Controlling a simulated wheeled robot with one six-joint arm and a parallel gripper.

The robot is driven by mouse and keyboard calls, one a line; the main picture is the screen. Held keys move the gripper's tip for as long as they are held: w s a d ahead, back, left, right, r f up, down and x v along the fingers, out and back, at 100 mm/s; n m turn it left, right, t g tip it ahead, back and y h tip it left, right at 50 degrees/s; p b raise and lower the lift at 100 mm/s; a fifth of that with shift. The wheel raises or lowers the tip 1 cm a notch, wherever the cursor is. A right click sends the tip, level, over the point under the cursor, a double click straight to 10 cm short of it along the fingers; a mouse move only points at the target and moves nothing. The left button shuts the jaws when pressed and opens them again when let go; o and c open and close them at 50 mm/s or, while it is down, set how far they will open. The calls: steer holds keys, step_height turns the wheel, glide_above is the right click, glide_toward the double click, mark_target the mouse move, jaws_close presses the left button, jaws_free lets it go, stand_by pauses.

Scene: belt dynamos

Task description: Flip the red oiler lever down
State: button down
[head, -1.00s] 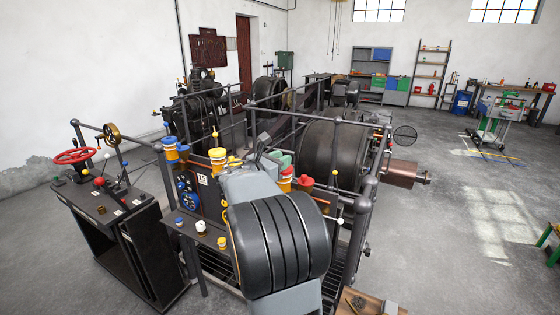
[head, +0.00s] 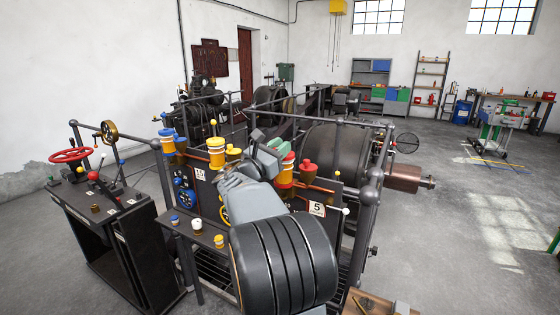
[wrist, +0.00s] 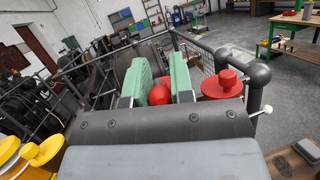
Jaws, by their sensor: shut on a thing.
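My gripper (head: 270,148), with two pale green fingers, is shut on a red ball-shaped knob (wrist: 160,95) in the wrist view. The knob looks like the red oiler lever's end; its stem is hidden by my gripper body. In the head view my arm and fingers hide the knob. A red-capped oiler with a yellow band (head: 286,172) stands just right of my gripper. A wide red cap (wrist: 222,84) also shows right of my fingers in the wrist view.
Yellow-capped oilers (head: 216,152) stand left of my gripper. Dark railings (head: 368,205) and posts surround the machine. A lever with a white knob (head: 346,211) sticks out at the right. A control desk with a red handwheel (head: 70,155) stands at left. Floor at right is open.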

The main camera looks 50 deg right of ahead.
steer(key=shift+f, duration=0.1)
stand_by(0.3)
steer(key=c, duration=1)
jaws_free()
steer(key=b+v, duration=0.2)
steer(key=v, duration=1.1)
steer(key=shift+a+f, duration=0.25)
steer(key=shift+a, duration=0.1)
